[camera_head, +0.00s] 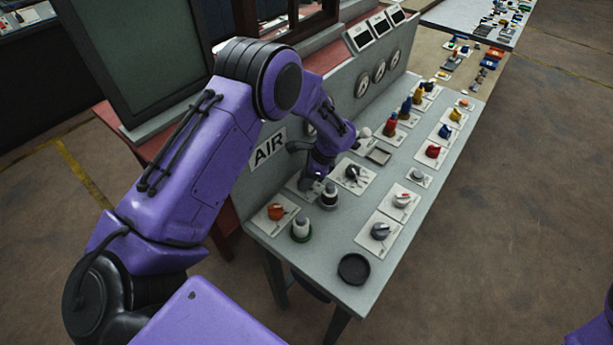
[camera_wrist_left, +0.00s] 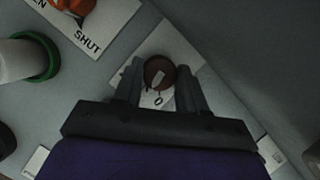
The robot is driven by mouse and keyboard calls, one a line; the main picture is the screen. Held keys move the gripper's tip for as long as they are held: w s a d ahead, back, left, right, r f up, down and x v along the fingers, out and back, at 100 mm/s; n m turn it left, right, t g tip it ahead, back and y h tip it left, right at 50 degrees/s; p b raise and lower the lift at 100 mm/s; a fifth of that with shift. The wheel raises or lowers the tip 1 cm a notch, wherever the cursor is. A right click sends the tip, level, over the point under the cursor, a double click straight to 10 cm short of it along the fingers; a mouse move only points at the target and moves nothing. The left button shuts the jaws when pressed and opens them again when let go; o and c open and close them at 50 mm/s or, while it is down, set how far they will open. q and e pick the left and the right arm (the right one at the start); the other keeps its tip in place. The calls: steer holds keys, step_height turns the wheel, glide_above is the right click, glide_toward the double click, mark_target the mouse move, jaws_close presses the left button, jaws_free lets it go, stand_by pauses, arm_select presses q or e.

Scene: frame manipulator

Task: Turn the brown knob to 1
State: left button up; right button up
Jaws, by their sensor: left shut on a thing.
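In the left wrist view the brown knob (camera_wrist_left: 158,71) is round and dark, with a pale mark on its top. It sits on a white plate (camera_wrist_left: 172,40), and a "0" is printed on the plate just below the knob. My left gripper (camera_wrist_left: 159,82) has one finger on each side of the knob and is shut on it. In the head view my left gripper (camera_head: 310,183) reaches down to the panel near the AIR sign, and the arm hides the knob there. My right gripper is not in view.
An orange knob (camera_head: 276,211) on an OPEN/SHUT plate and a white part with a green ring (camera_head: 301,229) stand close by. A black-and-white part (camera_head: 329,195) and a grey knob (camera_head: 352,173) are also near. A black round dish (camera_head: 354,269) lies at the front edge.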

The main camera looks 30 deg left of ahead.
arm_select(q)
steer(key=shift+m+t, duration=0.4)
steer(key=shift+m, duration=0.6)
steer(key=shift+y, duration=0.3)
steer(key=o, duration=1.1)
steer(key=shift+c, duration=0.2)
steer(key=b+v, duration=0.3)
steer(key=v, duration=0.7)
steer(key=shift+r, duration=0.3)
steer(key=shift+d, duration=0.1)
